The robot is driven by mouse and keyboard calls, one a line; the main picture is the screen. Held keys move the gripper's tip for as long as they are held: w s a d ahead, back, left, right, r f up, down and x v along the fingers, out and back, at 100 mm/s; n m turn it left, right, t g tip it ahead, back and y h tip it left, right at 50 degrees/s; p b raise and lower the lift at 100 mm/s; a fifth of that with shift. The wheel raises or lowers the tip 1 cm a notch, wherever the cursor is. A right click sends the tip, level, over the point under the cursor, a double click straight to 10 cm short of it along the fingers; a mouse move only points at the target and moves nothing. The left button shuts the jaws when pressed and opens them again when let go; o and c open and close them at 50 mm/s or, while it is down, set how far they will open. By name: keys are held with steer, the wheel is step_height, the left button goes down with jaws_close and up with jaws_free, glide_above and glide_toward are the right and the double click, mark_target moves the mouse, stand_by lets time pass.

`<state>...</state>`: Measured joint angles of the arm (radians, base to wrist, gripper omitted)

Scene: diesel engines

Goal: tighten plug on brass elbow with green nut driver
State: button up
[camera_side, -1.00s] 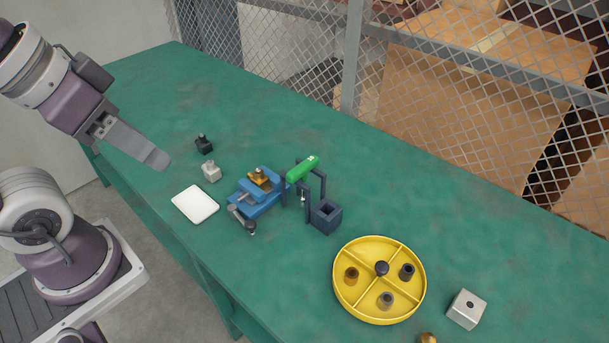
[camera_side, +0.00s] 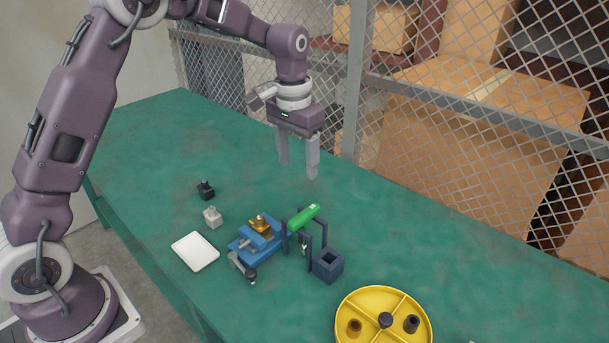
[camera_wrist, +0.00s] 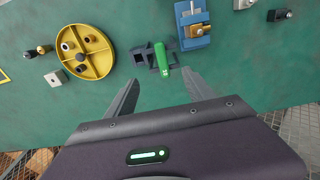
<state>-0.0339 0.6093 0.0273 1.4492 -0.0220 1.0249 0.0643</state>
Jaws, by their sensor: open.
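The green nut driver (camera_side: 304,217) rests in a dark blue holder (camera_side: 326,239) on the green bench. It also shows in the wrist view (camera_wrist: 161,57), ahead of the fingertips. The brass elbow (camera_side: 260,224) is held in a blue vise (camera_side: 256,241) just left of the driver; in the wrist view it shows at the top (camera_wrist: 192,14). A plug seems to sit on top of the elbow, but it is too small to tell how it is seated. My gripper (camera_side: 299,172) is open and empty, pointing down, above and behind the driver.
A yellow divided tray (camera_side: 358,298) with several small parts stands at the front right. A white plate (camera_side: 195,252), a light grey fitting (camera_side: 212,217) and a black fitting (camera_side: 205,189) lie left of the vise. A mesh fence (camera_side: 450,120) runs behind the bench.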

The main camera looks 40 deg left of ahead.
glide_toward(305, 212)
steer(key=shift+g, duration=0.3)
steer(key=shift+w+f, duration=0.15)
steer(key=shift+f, duration=4.55)
jaws_close()
step_height(305, 212, up, 16)
